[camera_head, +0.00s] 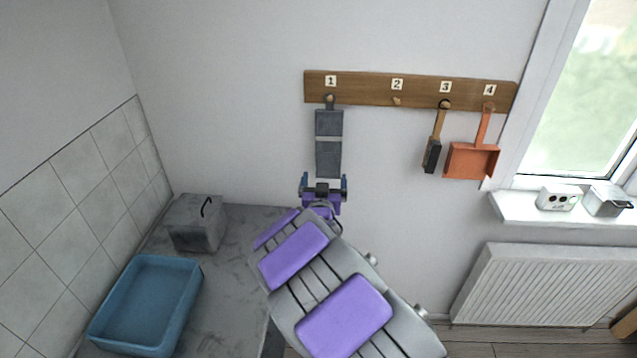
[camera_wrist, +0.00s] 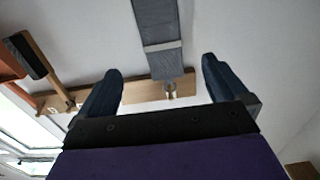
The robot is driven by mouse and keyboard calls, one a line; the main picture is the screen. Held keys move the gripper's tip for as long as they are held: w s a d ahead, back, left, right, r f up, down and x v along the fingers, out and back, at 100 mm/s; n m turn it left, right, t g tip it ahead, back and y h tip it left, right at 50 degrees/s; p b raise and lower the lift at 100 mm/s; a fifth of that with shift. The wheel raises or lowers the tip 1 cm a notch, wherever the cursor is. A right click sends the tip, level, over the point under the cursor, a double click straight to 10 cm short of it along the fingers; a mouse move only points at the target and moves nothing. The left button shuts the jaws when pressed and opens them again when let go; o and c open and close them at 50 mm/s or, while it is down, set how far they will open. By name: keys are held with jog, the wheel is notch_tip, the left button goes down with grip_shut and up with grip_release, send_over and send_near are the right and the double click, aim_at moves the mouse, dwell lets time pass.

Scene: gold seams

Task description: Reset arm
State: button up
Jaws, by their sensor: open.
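My arm reaches up from the bottom of the head view. My gripper (camera_head: 323,178) is at its end, in front of the wall and just below a hanging grey strip. In the wrist view my gripper (camera_wrist: 161,65) has its two dark fingers wide apart with nothing gripped. The grey strip (camera_head: 328,123) with a pale band hangs from the peg marked 1. It also shows in the wrist view (camera_wrist: 158,22), upside down and between the fingers in the picture; whether it lies between them in depth I cannot tell.
The wooden peg rail (camera_head: 365,88) also holds a brush (camera_head: 433,148) and an orange dustpan (camera_head: 471,160); peg 2 is bare. A blue tub (camera_head: 150,305) and grey box (camera_head: 197,224) stand on the counter. A radiator (camera_head: 545,285) and windowsill (camera_head: 530,207) are at right.

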jog(key=s+d+m+g, duration=0.1)
jog(key=s+d+g, duration=0.9)
jog(key=s, duration=0.5)
jog(key=s+d+g, duration=0.2)
jog(key=s+g, duration=0.1)
jog(key=s, duration=1)
jog(key=s+d+n+g, duration=0.1)
jog(key=s+g, duration=0.2)
jog(key=s, duration=1)
jog(key=s+d+r+g+y, duration=0.1)
jog(key=s+d+g, duration=0.1)
jog(key=s, duration=1.1)
jog(key=shift+s+d+n+g, duration=0.2)
jog(key=shift+d+n+g, duration=0.1)
jog(key=shift+g, duration=0.6)
jog(key=shift+r, duration=0.1)
